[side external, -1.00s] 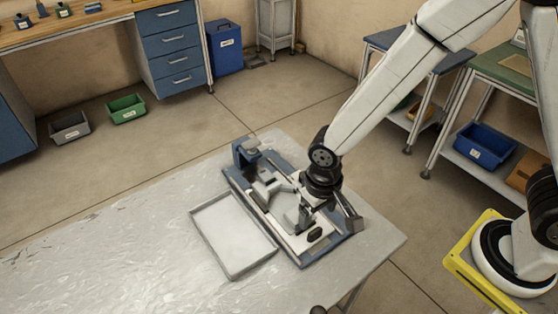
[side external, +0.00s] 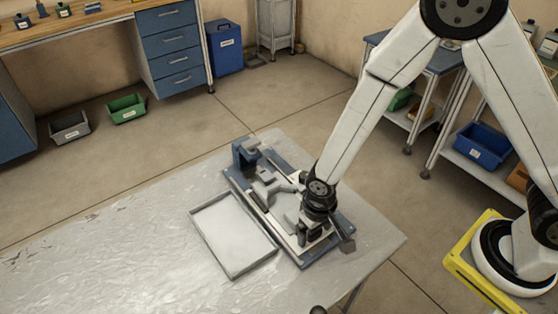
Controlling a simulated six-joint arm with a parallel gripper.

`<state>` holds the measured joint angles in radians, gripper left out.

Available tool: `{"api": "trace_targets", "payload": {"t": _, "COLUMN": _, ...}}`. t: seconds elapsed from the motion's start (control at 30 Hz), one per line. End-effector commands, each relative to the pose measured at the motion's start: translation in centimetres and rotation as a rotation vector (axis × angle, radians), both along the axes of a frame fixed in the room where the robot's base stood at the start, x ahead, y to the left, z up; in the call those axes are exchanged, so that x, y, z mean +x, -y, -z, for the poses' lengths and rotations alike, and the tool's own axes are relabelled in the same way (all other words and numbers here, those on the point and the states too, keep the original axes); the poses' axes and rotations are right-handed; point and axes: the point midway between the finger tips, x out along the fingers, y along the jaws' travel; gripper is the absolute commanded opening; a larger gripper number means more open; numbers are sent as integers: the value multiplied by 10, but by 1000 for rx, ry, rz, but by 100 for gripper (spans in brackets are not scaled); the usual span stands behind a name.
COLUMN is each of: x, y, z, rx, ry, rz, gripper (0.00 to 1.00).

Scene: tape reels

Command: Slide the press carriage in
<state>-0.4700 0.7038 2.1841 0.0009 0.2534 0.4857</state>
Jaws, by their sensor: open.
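The press (side external: 246,153) is a blue frame at the back left end of a long blue base (side external: 303,263) on the table. A light grey rail plate runs along the base, with a grey block (side external: 268,190) on it near the press frame. I cannot tell for sure which part is the carriage. My gripper (side external: 312,240) points down over the front right part of the base, low and close to the plate. It is open. It hides the dark oval knob on the plate, and I cannot tell whether the fingers stand around it or touch it.
A shallow grey tray (side external: 234,274) lies on the table left of the base. The metal table (side external: 150,262) is otherwise clear on the left. Its right edge (side external: 400,243) is near the base. A workbench with drawers and bins stand farther back on the floor.

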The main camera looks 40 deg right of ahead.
Motion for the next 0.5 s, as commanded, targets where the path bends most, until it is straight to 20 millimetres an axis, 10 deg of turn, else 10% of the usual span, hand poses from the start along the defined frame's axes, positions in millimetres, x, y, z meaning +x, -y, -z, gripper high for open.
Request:
{"api": "trace_targets", "payload": {"t": 0.27, "x": 0, "y": 0, "z": 1, "rx": 0, "ry": 0, "rz": 0, "gripper": 94}}
{"api": "trace_targets", "payload": {"t": 0.5, "x": 0, "y": 0, "z": 1, "rx": 0, "ry": 0, "rz": 0, "gripper": 21}}
